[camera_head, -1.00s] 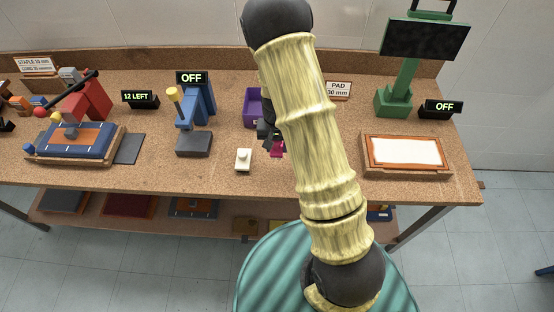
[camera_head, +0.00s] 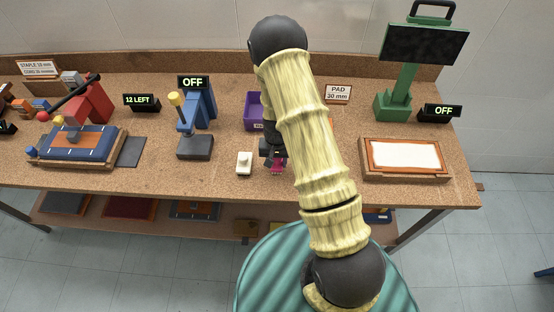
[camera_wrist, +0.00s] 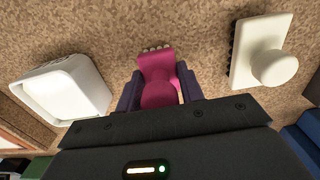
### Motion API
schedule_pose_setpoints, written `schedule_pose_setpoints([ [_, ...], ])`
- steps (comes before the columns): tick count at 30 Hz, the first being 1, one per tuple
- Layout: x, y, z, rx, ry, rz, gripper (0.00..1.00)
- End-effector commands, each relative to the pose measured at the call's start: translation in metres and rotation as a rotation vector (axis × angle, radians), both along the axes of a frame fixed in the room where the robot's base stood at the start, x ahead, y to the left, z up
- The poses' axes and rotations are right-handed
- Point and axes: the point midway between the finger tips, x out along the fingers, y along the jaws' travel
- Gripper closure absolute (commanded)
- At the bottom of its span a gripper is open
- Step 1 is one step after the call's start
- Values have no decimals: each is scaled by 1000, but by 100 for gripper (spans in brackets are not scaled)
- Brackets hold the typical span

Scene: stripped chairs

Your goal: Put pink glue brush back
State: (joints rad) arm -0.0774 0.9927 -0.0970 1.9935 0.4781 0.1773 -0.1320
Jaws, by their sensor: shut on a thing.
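The pink glue brush (camera_wrist: 158,78) is between the two fingers of my gripper (camera_wrist: 160,92) in the wrist view. Its row of pale bristles points to the top of that view, over the cork-coloured bench top. In the head view the pink brush (camera_head: 278,168) shows just below my gripper (camera_head: 273,154), low over the bench. My gripper is shut on it. I cannot tell whether the bristles touch the bench. My arm hides part of the bench to the right of the brush.
A cream block with a round knob (camera_head: 244,163) stands close left of the brush. A purple bin (camera_head: 253,112) is behind. A white open container (camera_wrist: 62,90) shows in the wrist view. A framed white pad (camera_head: 405,155) lies at right, and a blue press (camera_head: 196,125) stands left.

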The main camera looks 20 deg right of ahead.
Motion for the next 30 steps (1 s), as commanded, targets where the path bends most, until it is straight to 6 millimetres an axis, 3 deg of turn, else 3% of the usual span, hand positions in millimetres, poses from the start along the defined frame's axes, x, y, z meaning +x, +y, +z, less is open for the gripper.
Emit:
schedule_pose_setpoints([
  [9, 0, 5, -4, 0, 0, 10, 81],
  [10, 0, 5, -3, 0, 0, 10, 58],
  [13, 0, 4, -2, 0, 0, 7, 41],
  [23, 0, -1, 0, -1, 0, -1, 41],
  [30, 1, -1, 17, -1, -4, -2, 41],
])
